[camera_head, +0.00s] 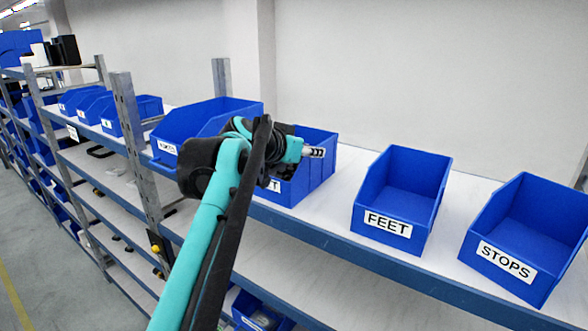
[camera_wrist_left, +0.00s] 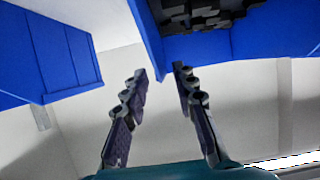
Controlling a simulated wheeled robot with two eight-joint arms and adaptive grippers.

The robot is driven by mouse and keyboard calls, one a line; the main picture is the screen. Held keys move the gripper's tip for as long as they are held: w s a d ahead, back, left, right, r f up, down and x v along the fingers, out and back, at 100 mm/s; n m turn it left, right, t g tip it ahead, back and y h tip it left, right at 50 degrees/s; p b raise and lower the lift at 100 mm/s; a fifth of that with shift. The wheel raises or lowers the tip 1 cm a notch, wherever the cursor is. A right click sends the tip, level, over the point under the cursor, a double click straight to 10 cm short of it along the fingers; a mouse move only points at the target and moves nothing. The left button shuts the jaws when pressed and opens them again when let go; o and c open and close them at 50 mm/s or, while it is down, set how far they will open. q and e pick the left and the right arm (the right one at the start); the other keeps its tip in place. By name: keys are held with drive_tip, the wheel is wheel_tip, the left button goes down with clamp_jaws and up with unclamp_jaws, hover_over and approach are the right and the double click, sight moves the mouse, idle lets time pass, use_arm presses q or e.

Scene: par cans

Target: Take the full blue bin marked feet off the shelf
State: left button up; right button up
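A blue bin (camera_head: 318,178) stands on the shelf behind my left gripper. My arm covers most of its front label; only a final "T" shows. A second blue bin marked FEET (camera_head: 400,200) stands to its right and looks empty. My left gripper (camera_head: 316,152) is over the partly hidden bin. In the left wrist view its two fingers (camera_wrist_left: 160,72) are open and apart, with the wall of a blue bin (camera_wrist_left: 146,45) in line with the gap. That bin holds dark parts (camera_wrist_left: 205,14). I cannot tell whether the fingers touch it. My right gripper is not in view.
An empty blue bin marked STOPS (camera_head: 530,240) stands at the right. Another large blue bin (camera_head: 190,122) is to the left, near a grey shelf post (camera_head: 135,145). Bare shelf shows between the bins. A lower shelf (camera_head: 300,290) runs below.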

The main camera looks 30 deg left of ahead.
use_arm(q)
drive_tip(key=p+x, duration=0.1)
drive_tip(key=x, duration=0.3)
drive_tip(key=shift+w+a+f, duration=0.1)
drive_tip(key=shift+w+f, duration=0.05)
drive_tip(key=shift+w, duration=0.2)
drive_tip(key=shift+s, duration=0.15)
drive_tip(key=shift+c, duration=0.9)
clamp_jaws()
